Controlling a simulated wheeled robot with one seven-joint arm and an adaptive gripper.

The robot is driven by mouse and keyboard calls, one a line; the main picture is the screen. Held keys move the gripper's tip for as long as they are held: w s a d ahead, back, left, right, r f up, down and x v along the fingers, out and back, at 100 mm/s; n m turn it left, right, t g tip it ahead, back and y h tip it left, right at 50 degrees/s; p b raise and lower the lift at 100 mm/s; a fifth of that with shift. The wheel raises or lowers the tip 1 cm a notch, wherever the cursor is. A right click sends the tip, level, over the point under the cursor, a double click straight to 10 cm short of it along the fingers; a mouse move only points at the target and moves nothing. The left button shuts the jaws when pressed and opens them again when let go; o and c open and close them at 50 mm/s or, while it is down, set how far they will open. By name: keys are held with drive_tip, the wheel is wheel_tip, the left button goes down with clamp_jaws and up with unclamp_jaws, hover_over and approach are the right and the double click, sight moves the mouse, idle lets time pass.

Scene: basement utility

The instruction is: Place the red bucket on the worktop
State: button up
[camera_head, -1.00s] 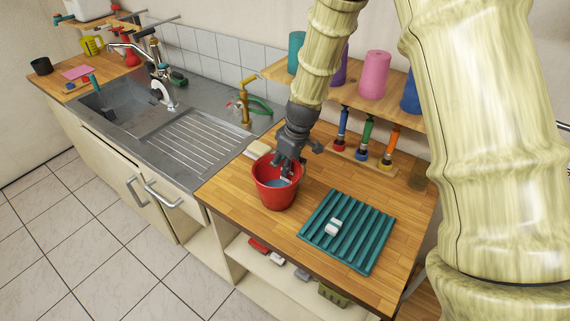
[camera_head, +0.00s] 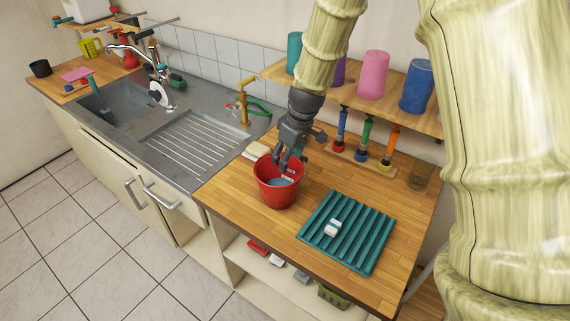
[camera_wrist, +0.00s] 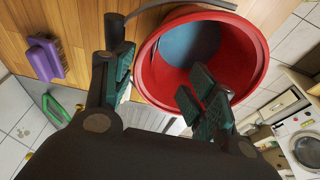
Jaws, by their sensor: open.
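The red bucket (camera_head: 277,193) stands upright on the wooden worktop (camera_head: 232,190), left of the ribbed teal mat, with something blue inside it. In the wrist view the bucket (camera_wrist: 255,65) fills the upper middle, its mouth toward the camera. My gripper (camera_head: 288,163) is over the bucket's back rim, pointing down. In the wrist view my gripper (camera_wrist: 160,85) has its fingers spread apart, with one finger overlapping the bucket's mouth and the other by its rim. Whether the fingers touch the bucket is unclear.
A teal ribbed mat (camera_head: 375,232) bears a white block (camera_head: 333,228). Behind, a shelf holds cups, including a pink cup (camera_head: 373,75), above hanging tools. A metal sink (camera_head: 105,98) lies left. A purple brush (camera_wrist: 45,60) shows in the wrist view. Worktop in front of the mat is clear.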

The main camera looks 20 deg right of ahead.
drive_tip(key=b+v, duration=0.1)
drive_tip(key=v, duration=0.7)
drive_tip(key=shift+b, duration=0.3)
